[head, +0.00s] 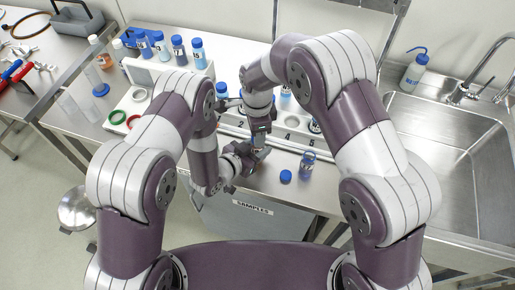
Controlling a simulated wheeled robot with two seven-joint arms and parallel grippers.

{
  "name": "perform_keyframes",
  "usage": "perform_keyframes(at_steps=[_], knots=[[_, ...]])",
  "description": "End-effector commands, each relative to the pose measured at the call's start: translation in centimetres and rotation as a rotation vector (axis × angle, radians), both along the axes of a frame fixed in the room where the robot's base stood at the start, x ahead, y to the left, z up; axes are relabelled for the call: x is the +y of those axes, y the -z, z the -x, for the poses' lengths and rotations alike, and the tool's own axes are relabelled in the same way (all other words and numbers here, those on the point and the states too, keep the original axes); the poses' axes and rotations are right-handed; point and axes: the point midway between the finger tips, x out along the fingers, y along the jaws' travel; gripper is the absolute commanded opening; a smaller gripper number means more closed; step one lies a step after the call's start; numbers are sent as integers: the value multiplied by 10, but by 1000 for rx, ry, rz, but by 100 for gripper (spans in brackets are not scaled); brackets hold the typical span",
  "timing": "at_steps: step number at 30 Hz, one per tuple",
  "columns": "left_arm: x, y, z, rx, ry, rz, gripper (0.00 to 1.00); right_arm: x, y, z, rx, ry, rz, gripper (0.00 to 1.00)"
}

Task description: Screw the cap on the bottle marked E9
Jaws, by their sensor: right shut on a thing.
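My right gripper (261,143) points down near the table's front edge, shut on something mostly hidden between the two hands. I cannot tell whether that is a cap or a bottle. My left gripper (251,157) comes in from the left, close beside and below the right one; its fingers are too hidden to read. A loose blue cap (286,176) lies on the table to the right of the grippers. A small bottle with blue contents (306,168) stands just beyond it. No E9 marking is readable.
Several labelled bottles with blue caps (198,53) stand at the back left. A white rack with numbered places (289,136) lies behind the grippers. Green and red rings (117,117) lie at the left. A sink (440,140) and a wash bottle (414,72) are at the right.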

Motion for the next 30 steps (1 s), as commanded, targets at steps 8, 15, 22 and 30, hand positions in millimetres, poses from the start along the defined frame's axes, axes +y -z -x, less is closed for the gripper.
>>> perform_keyframes(at_steps=[8, 15, 22, 30], knots=[[0, 0, 0, 0, 1, 0, 0, 0, 0, 0, -1, 627, -1, 0], [0, 0, 0, 0, 1, 0, 0, 0, 0, 0, 0, 622, 0, 65], [0, 0, 0, 0, 0, 0, 0, 0, 0, 0, 1, 621, 0, 65], [0, 0, 0, 2, 0, -1, 0, 1, -40, -1, -3, 621, -4, 65]])
